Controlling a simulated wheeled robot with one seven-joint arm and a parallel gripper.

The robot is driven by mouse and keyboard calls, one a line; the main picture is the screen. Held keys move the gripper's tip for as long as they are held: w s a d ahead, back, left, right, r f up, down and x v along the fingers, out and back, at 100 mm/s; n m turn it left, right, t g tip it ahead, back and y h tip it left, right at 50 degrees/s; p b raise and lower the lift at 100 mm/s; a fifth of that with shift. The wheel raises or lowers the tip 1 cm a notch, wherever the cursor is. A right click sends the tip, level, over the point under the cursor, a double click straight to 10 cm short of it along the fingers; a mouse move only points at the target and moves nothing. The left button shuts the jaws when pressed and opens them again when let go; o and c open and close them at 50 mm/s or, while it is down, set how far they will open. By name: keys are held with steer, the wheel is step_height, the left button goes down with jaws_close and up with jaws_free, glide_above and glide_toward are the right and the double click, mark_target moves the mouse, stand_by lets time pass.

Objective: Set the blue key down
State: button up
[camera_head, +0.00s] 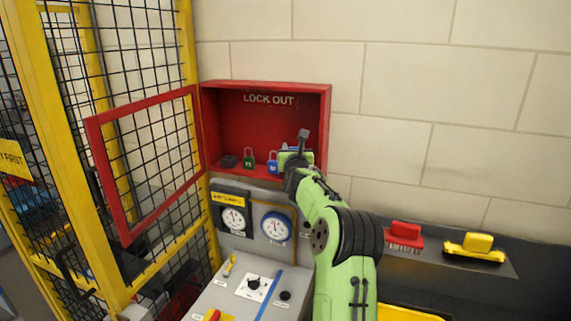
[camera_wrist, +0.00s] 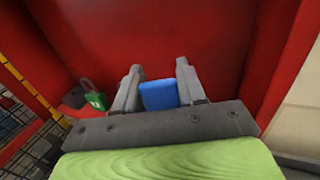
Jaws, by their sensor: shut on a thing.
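My gripper (camera_head: 287,150) reaches into the right part of the open red lockout box (camera_head: 328,122). In the wrist view my gripper (camera_wrist: 160,80) is shut on the blue key (camera_wrist: 160,95), which shows as a plain blue block between the fingers. The fingers and the arm hide most of the key in the head view. I cannot tell whether the key touches the box floor. A blue padlock (camera_head: 272,165) stands just left of my gripper in the box.
A green padlock (camera_head: 249,162) and a dark object (camera_head: 229,162) are farther left in the box. The red-framed door (camera_head: 118,216) is swung open to the left. A control panel with dials (camera_head: 233,220) lies below. Brushes (camera_head: 405,237) rest on the right ledge.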

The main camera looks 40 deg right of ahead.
steer(key=f, duration=0.1)
steer(key=w+f, duration=0.1)
steer(key=f, duration=0.1)
steer(key=d+f, duration=0.1)
steer(key=f, duration=0.1)
steer(key=shift+w, duration=0.15)
steer(key=shift+s+a+r, duration=0.15)
steer(key=shift+s+a, duration=0.1)
steer(key=shift+s, duration=0.1)
steer(key=o, duration=0.9)
steer(key=shift+w+d, duration=0.1)
steer(key=shift+w, duration=0.05)
steer(key=shift+c, duration=0.2)
steer(key=shift+r, duration=0.1)
steer(key=b+v, duration=0.3)
steer(key=v, duration=0.9)
steer(key=shift+b, duration=0.35)
